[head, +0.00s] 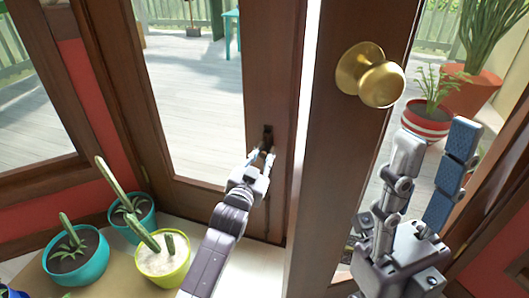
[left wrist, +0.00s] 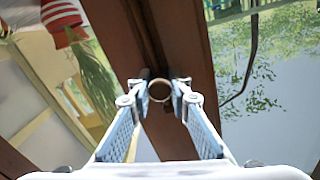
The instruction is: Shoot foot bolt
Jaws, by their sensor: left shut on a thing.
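A dark foot bolt (head: 267,134) sits low on the stile of the left glazed door leaf (head: 270,60). My left gripper (head: 262,158) is at the bolt, its fingertips closed in on it. In the left wrist view the two fingertips (left wrist: 164,86) flank a round, ring-like bolt end (left wrist: 160,90) against the brown wood. The fingers hide part of the bolt, and I cannot see how far its rod reaches. My right gripper (head: 428,165) is raised at the right, its fingers spread and empty.
The right door leaf (head: 340,150) carries a brass knob (head: 376,75), with a narrow bright gap between the leaves. Teal pots (head: 80,265) and a lime pot (head: 165,268) with cacti stand at lower left. A striped pot (head: 425,122) stands beyond the door on the decking.

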